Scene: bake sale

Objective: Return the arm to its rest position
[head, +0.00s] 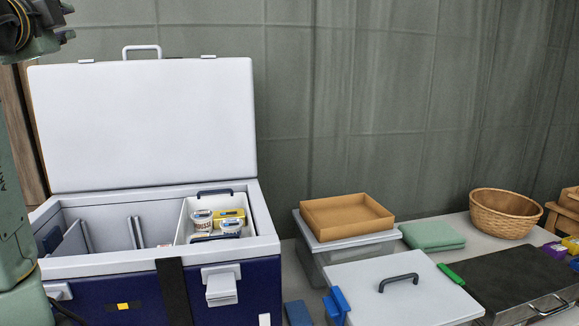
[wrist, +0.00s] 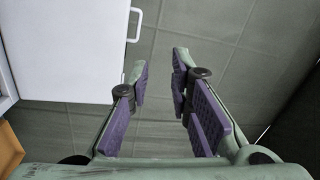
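My gripper (wrist: 158,85) shows in the wrist view with its two purple-padded fingers spread apart. Nothing is between them, only the green-grey tiled wall behind. In the head view part of my arm shows along the left edge, folded up high beside the cooler; the fingertips are not visible there. In the wrist view the white lid lies off to the left of my fingers, not touching them.
A blue cooler (head: 130,297) stands open, its white lid (head: 150,120) upright. A white bin (head: 183,220) inside holds several small tubs. To the right are a cardboard tray (head: 346,215), a lidded box (head: 400,300), a green cloth (head: 432,235) and a wicker basket (head: 505,213).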

